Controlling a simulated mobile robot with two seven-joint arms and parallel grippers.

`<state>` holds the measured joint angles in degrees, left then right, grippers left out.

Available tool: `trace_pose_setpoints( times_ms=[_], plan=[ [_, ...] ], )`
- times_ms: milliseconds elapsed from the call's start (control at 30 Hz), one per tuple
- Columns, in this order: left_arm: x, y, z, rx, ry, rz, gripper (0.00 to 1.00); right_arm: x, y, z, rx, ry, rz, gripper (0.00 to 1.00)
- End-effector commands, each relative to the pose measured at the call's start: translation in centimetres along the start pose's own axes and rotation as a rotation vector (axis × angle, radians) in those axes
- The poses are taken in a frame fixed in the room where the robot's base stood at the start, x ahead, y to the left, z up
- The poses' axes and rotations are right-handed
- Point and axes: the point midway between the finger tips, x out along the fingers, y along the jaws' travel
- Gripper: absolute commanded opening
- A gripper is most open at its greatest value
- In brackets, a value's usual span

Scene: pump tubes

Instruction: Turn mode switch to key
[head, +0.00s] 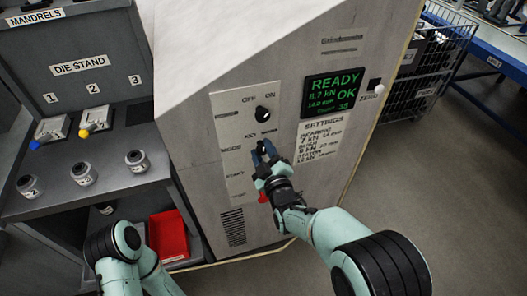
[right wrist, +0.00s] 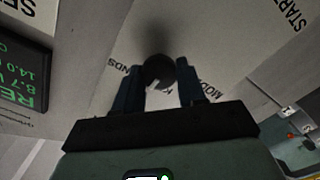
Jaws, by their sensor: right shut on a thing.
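The mode switch is a round dark knob (right wrist: 158,70) on the light panel (head: 230,170) of the grey machine. In the right wrist view it sits between the two fingers of my right gripper (right wrist: 160,80), which is shut on it. Parts of the labels around it show, but the fingers and knob cover some letters, and its pointing direction is hard to tell. In the head view my right gripper (head: 264,154) is at the panel and mostly hides the switch. A black OFF/ON knob (head: 263,115) sits just above it. My left gripper is out of view.
The lit display (head: 333,93) reads READY and OK. A red part (head: 263,198) shows below my right gripper. A die stand (head: 90,185) with several dies and a red tray (head: 167,235) are at left.

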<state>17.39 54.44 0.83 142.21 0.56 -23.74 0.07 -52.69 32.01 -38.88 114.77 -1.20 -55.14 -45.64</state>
Motion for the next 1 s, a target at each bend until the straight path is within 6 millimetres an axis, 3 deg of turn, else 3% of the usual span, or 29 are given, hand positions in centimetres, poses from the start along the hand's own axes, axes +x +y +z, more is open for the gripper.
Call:
trace_pose_setpoints(
  times_ms=[600, 1000],
  plan=[
    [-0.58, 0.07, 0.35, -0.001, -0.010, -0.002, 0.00, 0.00, -0.19, 0.03, -0.567, 0.000, 0.000, 0.10],
    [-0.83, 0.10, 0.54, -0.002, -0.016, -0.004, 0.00, 0.00, -0.28, 0.06, -0.783, 0.001, 0.000, 0.10]
  ],
)
